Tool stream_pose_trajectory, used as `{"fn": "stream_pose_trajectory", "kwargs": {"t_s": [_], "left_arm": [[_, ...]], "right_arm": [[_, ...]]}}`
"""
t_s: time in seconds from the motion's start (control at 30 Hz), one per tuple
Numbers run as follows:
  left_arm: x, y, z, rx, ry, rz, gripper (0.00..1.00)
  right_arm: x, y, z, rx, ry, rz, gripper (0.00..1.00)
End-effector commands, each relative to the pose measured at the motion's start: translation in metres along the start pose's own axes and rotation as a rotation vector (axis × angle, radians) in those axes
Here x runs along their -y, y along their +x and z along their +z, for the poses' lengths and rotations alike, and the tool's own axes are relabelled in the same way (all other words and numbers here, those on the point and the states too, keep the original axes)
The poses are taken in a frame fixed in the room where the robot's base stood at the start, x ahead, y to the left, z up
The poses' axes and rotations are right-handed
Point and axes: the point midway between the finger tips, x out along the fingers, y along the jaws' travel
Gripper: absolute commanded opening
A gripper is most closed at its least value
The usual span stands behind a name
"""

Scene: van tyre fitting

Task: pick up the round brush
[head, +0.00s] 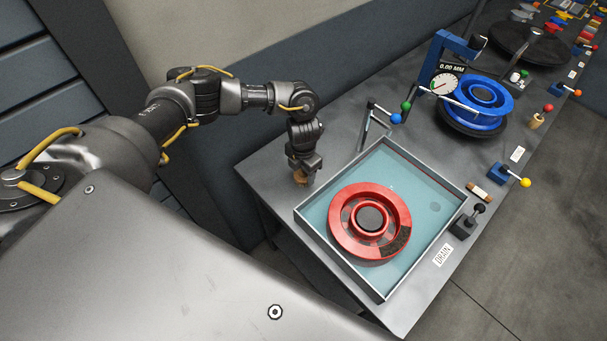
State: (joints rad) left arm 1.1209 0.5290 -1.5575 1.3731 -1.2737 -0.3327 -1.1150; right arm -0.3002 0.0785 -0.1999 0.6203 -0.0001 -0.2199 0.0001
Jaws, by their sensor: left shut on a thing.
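My left gripper (302,168) comes in from the left and points down over the bench, left of the water tray. It is shut on a small brown thing, which I take to be the round brush (301,178); only its lower part shows below the fingers. I cannot tell whether the brush touches the bench top or hangs just above it. My right gripper is not in view.
A tray of water (318,228) holds a red wheel rim (340,226). Behind it stand a blue rim (485,118) with a dial gauge (444,83) and levers with coloured knobs. A black-knobbed lever (463,228) stands right of the tray. The bench's near-left corner is bare.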

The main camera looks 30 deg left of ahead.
Motion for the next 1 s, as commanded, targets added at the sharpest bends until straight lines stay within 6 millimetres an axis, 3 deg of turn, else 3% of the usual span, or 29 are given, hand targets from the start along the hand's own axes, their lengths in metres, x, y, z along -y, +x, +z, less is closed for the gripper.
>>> {"fn": "stream_pose_trajectory", "kwargs": {"t_s": [0.37, 0.57, 0.83, 1.0], "left_arm": [[0.0, -0.006, 0.001, 0.002, 0.0, 0.0, 0.3], [-0.001, -0.033, 0.002, 0.006, 0.003, 0.002, 0.3], [0.047, -0.091, -0.01, 0.009, 0.01, 0.003, 0.3], [0.084, -0.105, -0.021, 0.005, 0.01, 0.002, 0.3]], "right_arm": [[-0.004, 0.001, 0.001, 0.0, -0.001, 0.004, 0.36], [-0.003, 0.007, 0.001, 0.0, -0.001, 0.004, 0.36], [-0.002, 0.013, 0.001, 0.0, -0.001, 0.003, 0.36], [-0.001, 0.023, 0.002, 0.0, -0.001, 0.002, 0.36]]}}
